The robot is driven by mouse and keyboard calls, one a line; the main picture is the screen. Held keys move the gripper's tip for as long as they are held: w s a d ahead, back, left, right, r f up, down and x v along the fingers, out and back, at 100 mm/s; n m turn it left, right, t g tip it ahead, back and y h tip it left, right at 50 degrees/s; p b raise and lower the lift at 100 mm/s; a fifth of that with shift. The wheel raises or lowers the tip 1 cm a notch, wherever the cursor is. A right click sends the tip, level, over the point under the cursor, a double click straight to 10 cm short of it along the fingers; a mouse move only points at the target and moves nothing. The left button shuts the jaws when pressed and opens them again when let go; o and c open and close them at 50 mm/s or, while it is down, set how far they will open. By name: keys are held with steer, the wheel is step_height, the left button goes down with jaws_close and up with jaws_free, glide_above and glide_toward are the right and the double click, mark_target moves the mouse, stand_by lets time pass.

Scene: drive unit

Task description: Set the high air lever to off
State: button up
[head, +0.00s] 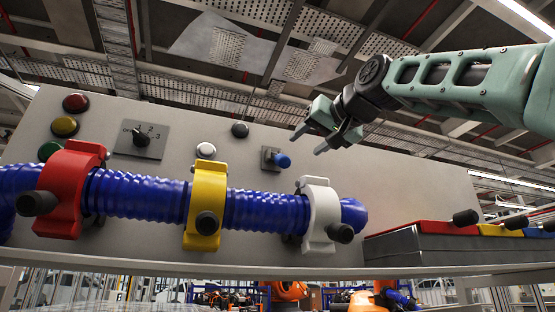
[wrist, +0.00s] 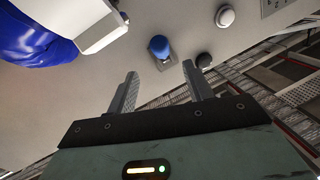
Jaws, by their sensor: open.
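A small lever with a blue knob (head: 282,160) sticks out from a metal plate on the grey panel, above the white clamp. It also shows in the wrist view (wrist: 159,46), just past and roughly between my fingertips. No label is readable beside it, so I cannot tell its set position. My gripper (head: 310,142) is open and empty, above and to the right of the blue knob in the head view. Its two fingers (wrist: 160,72) are spread apart in the wrist view, and no contact with the lever is visible.
A blue corrugated hose (head: 140,193) runs across the panel through red (head: 66,190), yellow (head: 207,195) and white (head: 318,205) clamps. A rotary switch (head: 141,140) and several round buttons sit to the left. A grey box (head: 430,246) with coloured levers stands at the right.

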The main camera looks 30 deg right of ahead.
mark_target(279, 164)
steer(key=w+p, duration=0.5)
steer(key=w, duration=0.9)
steer(key=shift+d, duration=0.1)
jaws_close()
